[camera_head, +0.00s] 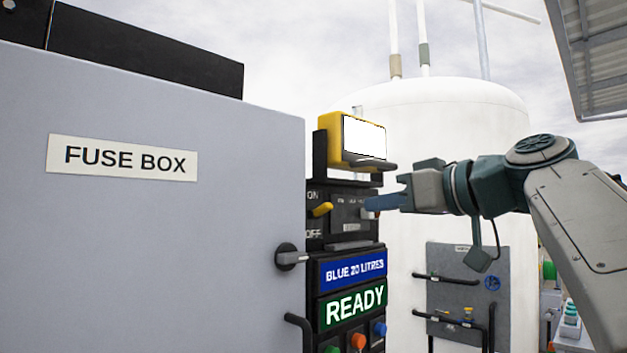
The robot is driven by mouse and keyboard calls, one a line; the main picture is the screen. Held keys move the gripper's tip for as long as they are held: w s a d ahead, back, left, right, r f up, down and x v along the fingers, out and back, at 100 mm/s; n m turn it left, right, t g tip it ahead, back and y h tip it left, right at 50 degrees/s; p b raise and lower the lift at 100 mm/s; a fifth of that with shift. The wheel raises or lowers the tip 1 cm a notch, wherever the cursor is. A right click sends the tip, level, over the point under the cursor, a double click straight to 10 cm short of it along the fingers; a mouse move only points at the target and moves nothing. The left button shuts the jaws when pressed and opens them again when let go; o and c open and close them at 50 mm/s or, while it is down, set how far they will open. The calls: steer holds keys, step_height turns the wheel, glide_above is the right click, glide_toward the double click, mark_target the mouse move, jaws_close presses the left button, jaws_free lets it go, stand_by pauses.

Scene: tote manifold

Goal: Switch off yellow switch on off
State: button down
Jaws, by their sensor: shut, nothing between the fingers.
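The yellow switch (321,210) is a short lever on a black panel (343,188). The label ON is above it and OFF is below it. The lever juts out to the right with its tip tilted slightly up. My gripper (372,203) is shut and empty, with its blue-grey fingers pointing left. The fingertips are to the right of the switch at about the same height, with a gap in the picture between them. They overlap the right part of the panel, and I cannot tell whether they touch it.
A large grey fuse box (150,240) with a black handle (290,257) fills the left. A yellow-framed screen (363,138) sits above the switch. Below are a blue sign (352,270), a green READY sign (352,306) and coloured knobs. A white tank (450,120) stands behind.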

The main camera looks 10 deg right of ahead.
mark_target(322, 210)
steer(key=r, duration=0.2)
steer(key=shift+s+r+n+y, duration=0.3)
steer(key=shift+r+n, duration=0.05)
steer(key=shift+n, duration=0.05)
steer(key=p+x, duration=0.3)
steer(key=x, duration=0.7)
steer(key=shift+f+b, duration=0.25)
steer(key=shift+b, duration=0.3)
steer(key=shift+d, duration=0.1)
